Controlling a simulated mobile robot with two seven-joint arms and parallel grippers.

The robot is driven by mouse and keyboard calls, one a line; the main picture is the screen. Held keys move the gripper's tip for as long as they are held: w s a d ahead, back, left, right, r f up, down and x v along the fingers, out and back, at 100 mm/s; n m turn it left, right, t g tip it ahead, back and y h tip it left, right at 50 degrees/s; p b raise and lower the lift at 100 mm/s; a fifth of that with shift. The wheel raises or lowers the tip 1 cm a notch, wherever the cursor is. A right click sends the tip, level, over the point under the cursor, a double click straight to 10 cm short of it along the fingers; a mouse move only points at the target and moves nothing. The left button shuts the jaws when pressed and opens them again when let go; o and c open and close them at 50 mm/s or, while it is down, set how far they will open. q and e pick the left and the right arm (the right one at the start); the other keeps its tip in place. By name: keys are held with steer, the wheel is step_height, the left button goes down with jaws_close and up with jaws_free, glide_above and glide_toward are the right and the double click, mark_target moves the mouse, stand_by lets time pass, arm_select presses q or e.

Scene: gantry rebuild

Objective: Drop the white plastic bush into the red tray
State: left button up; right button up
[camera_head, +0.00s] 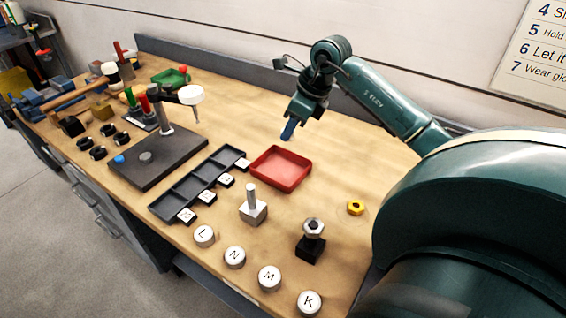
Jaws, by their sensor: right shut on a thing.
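My right gripper (292,122) comes in from the right and is above the table, behind the red tray. It is shut on a small dark blue piece (289,130) that points down and tilts. The red tray (281,168) is a shallow square tray and looks empty. The blue piece is above and just behind its far edge, apart from it. I cannot pick out the white plastic bush for sure. My left gripper is not in view.
A dark segmented rack (185,192) with white lettered tags lies left of the tray. A metal block with a post (252,210), a nut on a black block (311,245), a yellow nut (355,207) and several white lettered discs (235,257) are in front. A black baseplate (180,160) carries a post.

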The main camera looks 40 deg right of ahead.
step_height(320, 180, down, 3)
steer(key=shift+b, duration=0.65)
steer(key=o, duration=1)
steer(key=shift+o, duration=0.2)
steer(key=b+v, duration=0.1)
steer(key=v, duration=1.2)
steer(key=shift+s, duration=0.2)
